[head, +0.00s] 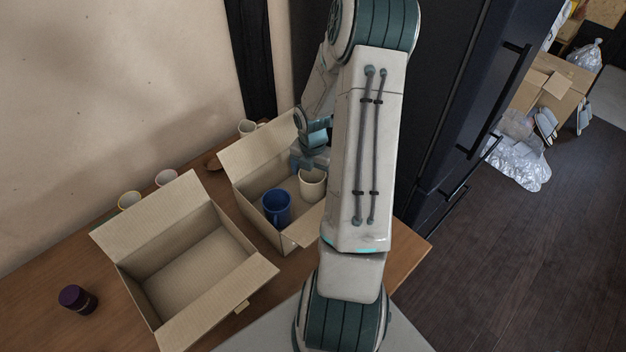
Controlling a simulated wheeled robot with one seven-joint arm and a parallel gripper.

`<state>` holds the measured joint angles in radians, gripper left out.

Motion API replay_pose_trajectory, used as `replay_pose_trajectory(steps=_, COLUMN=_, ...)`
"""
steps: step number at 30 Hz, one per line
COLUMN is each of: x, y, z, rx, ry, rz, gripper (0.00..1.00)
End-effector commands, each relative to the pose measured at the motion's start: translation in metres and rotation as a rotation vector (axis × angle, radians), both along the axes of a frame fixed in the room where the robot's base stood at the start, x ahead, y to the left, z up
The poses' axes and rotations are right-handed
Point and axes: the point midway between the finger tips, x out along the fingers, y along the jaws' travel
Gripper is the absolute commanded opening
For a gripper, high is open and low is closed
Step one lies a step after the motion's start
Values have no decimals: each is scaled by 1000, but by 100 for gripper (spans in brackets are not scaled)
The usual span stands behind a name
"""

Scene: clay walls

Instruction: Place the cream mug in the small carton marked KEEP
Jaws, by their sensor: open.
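A cream mug (312,186) stands upright inside the right-hand carton (262,152), beside a blue mug (276,207). My gripper (308,164) is open, just above and behind the cream mug's rim; my arm hides part of it, and I cannot tell if it touches the mug. The left-hand carton (218,290) is open and empty. I can read no KEEP mark on either carton from here. My arm hides the right end of the right-hand carton.
Both cartons stand on a wooden table (50,270). A dark purple jar (77,298) stands at the left. A yellowish-rimmed mug (129,199), a pinkish mug (166,177) and a pale mug (247,127) stand behind the cartons. A dark fridge (455,110) rises at the right.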

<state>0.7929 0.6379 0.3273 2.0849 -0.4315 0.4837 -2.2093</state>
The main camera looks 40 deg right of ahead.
Motion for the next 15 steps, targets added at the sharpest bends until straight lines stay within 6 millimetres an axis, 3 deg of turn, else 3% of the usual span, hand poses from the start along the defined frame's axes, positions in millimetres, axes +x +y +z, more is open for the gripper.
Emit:
replay_pose_trajectory(steps=6, x=0, y=-1, z=49, rx=-3, ry=-4, rz=-3, gripper=89)
replay_pose_trajectory(steps=15, x=0, y=2, z=82, rx=-4, ry=0, rz=-10, gripper=89)
